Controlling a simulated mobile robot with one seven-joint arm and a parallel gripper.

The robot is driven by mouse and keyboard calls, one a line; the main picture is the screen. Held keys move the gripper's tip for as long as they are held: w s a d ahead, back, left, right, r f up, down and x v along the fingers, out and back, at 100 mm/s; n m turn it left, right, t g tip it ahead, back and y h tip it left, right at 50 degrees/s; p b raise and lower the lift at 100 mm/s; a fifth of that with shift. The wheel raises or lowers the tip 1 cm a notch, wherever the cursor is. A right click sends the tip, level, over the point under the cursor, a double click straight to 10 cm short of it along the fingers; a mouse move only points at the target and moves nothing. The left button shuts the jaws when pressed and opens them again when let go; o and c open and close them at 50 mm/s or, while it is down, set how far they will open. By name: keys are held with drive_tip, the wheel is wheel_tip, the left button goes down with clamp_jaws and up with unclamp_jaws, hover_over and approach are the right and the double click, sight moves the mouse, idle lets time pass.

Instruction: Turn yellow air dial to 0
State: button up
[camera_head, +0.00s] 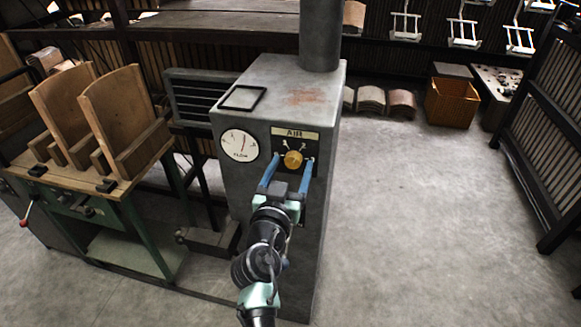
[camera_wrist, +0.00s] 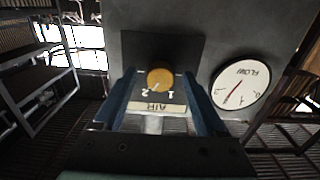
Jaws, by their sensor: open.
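The yellow air dial (camera_head: 293,159) is a round knob on a dark plate on the front of the grey metal cabinet, under the AIR label (camera_head: 295,133). My gripper (camera_head: 289,171) is open, with its two blue fingers pointing at the panel on either side of the dial. In the wrist view the picture is upside down. There the dial (camera_wrist: 159,78) sits between the open fingers (camera_wrist: 160,95), with gaps on both sides. The numbers 1 and 2 show beside it. A faint mark on the knob seems to point near the 2. I cannot tell finger depth exactly.
A green-framed bench (camera_head: 140,185) with wooden parts stands to the left. The floor on the right is clear, up to a wooden crate (camera_head: 452,103) and dark rack.

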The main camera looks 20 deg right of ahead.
clamp_jaws()
drive_tip(key=shift+n, duration=0.4)
drive_tip(key=n, duration=0.4)
drive_tip(key=shift+n+b, duration=0.3)
drive_tip(key=shift+b, duration=0.05)
drive_tip(key=n+p, duration=0.1)
drive_tip(key=n, duration=0.5)
drive_tip(key=shift+r, duration=0.1)
drive_tip(key=n+p, duration=0.2)
drive_tip(key=n, duration=0.4)
drive_tip(key=shift+r+n, duration=0.1)
drive_tip(key=shift+n, duration=0.3)
drive_tip(key=n+p, duration=0.2)
drive_tip(key=n, duration=0.3)
drive_tip(key=shift+n, duration=0.3)
